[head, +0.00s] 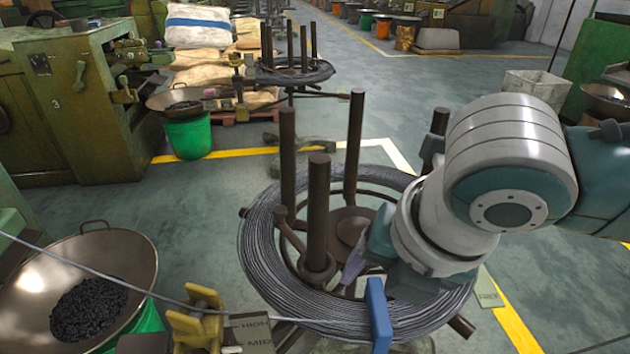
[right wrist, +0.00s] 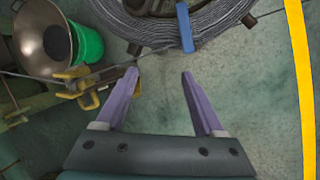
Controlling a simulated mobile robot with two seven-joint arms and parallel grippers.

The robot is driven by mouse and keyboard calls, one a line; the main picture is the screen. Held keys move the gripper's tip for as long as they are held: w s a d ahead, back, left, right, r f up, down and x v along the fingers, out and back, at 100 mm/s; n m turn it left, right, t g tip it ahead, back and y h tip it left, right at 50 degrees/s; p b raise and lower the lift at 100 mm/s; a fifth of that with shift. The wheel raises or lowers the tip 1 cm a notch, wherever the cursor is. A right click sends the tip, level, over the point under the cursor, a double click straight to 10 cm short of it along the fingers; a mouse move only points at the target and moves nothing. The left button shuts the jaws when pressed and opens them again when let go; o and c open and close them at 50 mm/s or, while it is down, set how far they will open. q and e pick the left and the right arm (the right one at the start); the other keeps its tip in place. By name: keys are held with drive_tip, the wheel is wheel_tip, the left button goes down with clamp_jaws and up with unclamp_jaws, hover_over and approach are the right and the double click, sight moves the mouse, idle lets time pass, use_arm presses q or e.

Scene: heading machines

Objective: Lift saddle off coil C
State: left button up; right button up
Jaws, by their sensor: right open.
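A wide coil of grey wire (head: 275,272) lies on a stand with brown upright posts in the head view; I read no letter C on it. A blue saddle (head: 378,315) sits over the coil's near rim. It also shows in the right wrist view (right wrist: 185,27), beyond the fingertips. My right gripper (head: 352,272) hangs over the coil in the head view, partly hidden by its own arm. In the right wrist view its purple fingers (right wrist: 160,74) are spread and empty, apart from the saddle. My left gripper is not in view.
A wire runs from the left past a yellow guide (head: 198,320) to the coil. A metal bowl (head: 130,255) with dark pieces stands at left. Brown posts (head: 318,205) rise inside the coil. A green machine (head: 65,110) stands behind.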

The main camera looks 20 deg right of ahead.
sight(380, 306)
drive_tip(key=w+d+f+n+b, duration=0.1)
drive_tip(key=d+f+b, duration=0.1)
drive_tip(key=f, duration=0.1)
drive_tip(key=w+d+f+n+h+b, duration=0.1)
drive_tip(key=d+f+b, duration=0.1)
drive_tip(key=f+b, duration=0.1)
drive_tip(key=w+d+f+n+b, duration=0.1)
drive_tip(key=f+b, duration=0.2)
drive_tip(key=f, duration=0.2)
drive_tip(key=shift+d+f+n+h, duration=0.1)
drive_tip(key=shift+d+n+h, duration=0.2)
drive_tip(key=shift+d+n, duration=0.1)
drive_tip(key=b+x, duration=0.1)
drive_tip(key=x, duration=0.2)
drive_tip(key=shift+w+f+b, duration=0.2)
drive_tip(key=shift+f+b, duration=0.05)
drive_tip(key=shift+b, duration=0.15)
drive_tip(key=b+x, duration=0.3)
drive_tip(key=x, duration=0.2)
drive_tip(key=shift+w+f, duration=0.1)
drive_tip(key=shift+f, duration=0.05)
drive_tip(key=shift+w+f, duration=0.1)
drive_tip(key=shift+f, duration=0.1)
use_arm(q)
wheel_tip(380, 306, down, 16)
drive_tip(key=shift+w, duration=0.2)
use_arm(e)
drive_tip(key=shift+d, duration=0.1)
